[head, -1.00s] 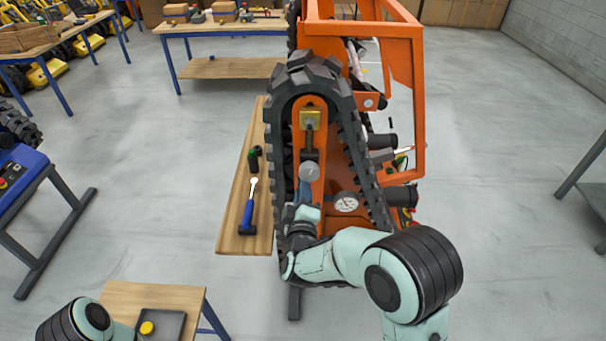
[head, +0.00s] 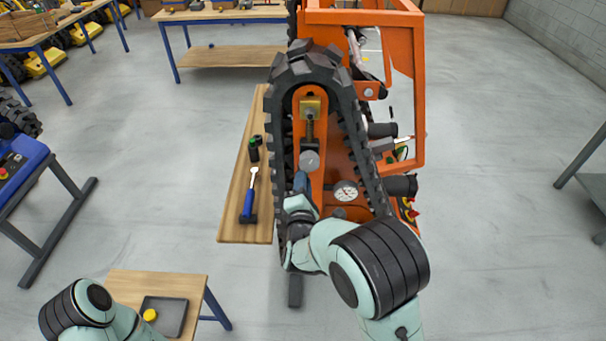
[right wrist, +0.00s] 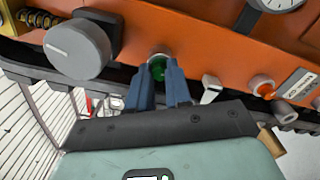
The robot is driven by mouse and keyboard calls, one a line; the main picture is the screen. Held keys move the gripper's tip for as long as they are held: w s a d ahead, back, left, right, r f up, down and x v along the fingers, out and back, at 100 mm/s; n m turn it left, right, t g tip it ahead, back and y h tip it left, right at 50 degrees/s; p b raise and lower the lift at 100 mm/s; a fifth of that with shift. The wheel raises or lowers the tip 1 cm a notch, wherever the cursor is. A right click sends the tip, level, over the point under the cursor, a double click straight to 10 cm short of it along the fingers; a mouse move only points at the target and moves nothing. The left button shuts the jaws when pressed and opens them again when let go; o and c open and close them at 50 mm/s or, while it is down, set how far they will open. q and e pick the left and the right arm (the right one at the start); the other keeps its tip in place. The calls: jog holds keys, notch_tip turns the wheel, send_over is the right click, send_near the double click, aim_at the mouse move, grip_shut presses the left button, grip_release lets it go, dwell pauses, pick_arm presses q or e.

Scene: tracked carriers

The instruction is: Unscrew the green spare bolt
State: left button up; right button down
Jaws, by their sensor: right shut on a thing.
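The green spare bolt (right wrist: 157,71) sits at a round metal socket in the orange panel, in the right wrist view. My right gripper (right wrist: 159,73) has its two blue fingers on either side of the bolt, shut on it, and they hide part of it. In the head view my right gripper (head: 303,183) is at the orange track frame (head: 316,185), below the grey round knob (head: 309,160); the bolt is hidden there. My left arm shows at the lower left of the head view, but its gripper is out of sight.
The grey knob (right wrist: 77,48) is left of my fingers and a red-orange button (right wrist: 262,86) is to the right. The black rubber track (head: 350,125) surrounds the frame. A wooden board (head: 235,215) holds a blue-handled tool (head: 249,205) and a black-green item (head: 254,149).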

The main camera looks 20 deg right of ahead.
jog(key=c, duration=1.2)
grip_release()
pick_arm(q)
jog(key=s+f+b, duration=0.4)
jog(key=f+b, duration=0.5)
jog(key=f, duration=0.1)
jog(key=s+f+b, duration=0.4)
jog(key=f+b, duration=0.5)
jog(key=shift+f+b, duration=0.3)
jog(key=shift+f, duration=0.1)
pick_arm(e)
jog(key=m, duration=2.9)
pick_arm(q)
jog(key=shift+r, duration=0.2)
